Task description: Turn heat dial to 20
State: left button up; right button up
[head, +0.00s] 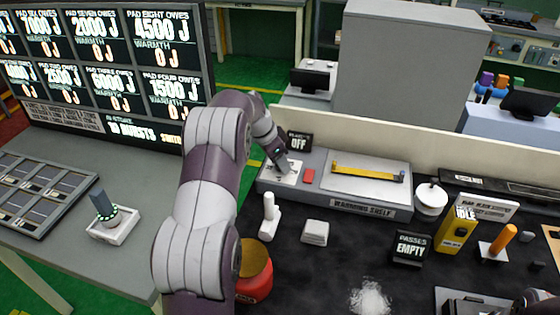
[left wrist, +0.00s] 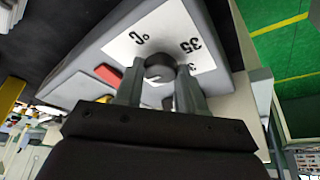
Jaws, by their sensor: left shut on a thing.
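The heat dial (left wrist: 160,66) is a grey round knob on a white plate (left wrist: 120,48) with black numbers. In the left wrist view "35" reads at the upper right of the plate; other marks are partly hidden by the fingers. My left gripper (left wrist: 160,92) is shut on the knob, one finger on each side. In the head view my left gripper (head: 283,165) reaches down to the same plate at the left end of the grey warming shelf (head: 350,205). The knob's pointer cannot be made out. A black display (head: 299,141) behind the dial reads "OFF".
A red button (head: 309,176) sits just right of the dial. A yellow bar (head: 366,172) lies across the shelf top. A white upright handle (head: 269,216), a white block (head: 315,233) and a red pot (head: 256,284) stand in front. A dark part shows at the lower right edge.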

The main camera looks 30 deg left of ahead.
pick_arm(q)
jog(key=o, duration=1)
jog(key=shift+o, duration=0.2)
jog(key=shift+r, duration=0.1)
jog(key=p+v, duration=0.1)
jog(key=v, duration=0.5)
jog(key=p+v, duration=0.5)
jog(key=v, duration=0.1)
jog(key=shift+s+r, duration=0.2)
jog(key=shift+s, duration=0.05)
pick_arm(e)
notch_tip(320, 180, up, 6)
jog(key=shift+r, duration=0.2)
